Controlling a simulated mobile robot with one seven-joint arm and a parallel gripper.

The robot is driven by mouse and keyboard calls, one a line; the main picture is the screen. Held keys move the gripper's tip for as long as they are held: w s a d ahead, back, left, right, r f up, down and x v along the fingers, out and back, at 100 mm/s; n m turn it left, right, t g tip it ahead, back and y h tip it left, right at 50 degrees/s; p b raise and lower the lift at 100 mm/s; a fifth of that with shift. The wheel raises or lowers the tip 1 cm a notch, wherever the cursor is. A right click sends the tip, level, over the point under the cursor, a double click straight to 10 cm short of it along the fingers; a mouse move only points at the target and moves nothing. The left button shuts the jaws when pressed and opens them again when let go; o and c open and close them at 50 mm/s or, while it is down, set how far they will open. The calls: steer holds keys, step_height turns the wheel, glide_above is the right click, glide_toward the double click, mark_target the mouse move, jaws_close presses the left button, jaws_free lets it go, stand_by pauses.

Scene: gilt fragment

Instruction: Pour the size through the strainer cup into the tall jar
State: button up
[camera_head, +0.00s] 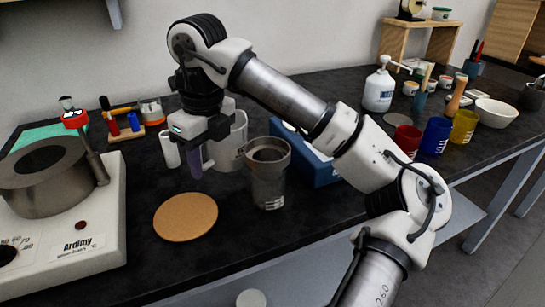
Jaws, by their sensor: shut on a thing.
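My gripper (194,165) points down near the back of the dark bench. It is shut on what appears to be the pale grey-white jug (232,150), which looks upright; the arm hides the exact grip. The jug's inside, and any size in it, cannot be seen. Just right of the jug and nearer the front is the tall jar (267,192), grey and upright with a small label. The metal strainer cup (268,153) appears seated in its mouth. The gripper is to the left of the jar, apart from it.
A round cork mat (186,216) lies bare in front of the gripper. A hot plate with a dark pot (45,180) is at left. A white cylinder (169,149) stands beside the gripper, and a blue box (315,160) behind the jar. Coloured cups (436,135) stand at right.

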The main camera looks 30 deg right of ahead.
steer(key=shift+w+a+f+g+b, duration=0.15)
steer(key=shift+f+g+b, duration=0.1)
steer(key=shift+f, duration=0.65)
steer(key=shift+w+f+g+b, duration=0.15)
steer(key=shift+f+b, duration=0.1)
steer(key=shift+f, duration=0.6)
stand_by(1.4)
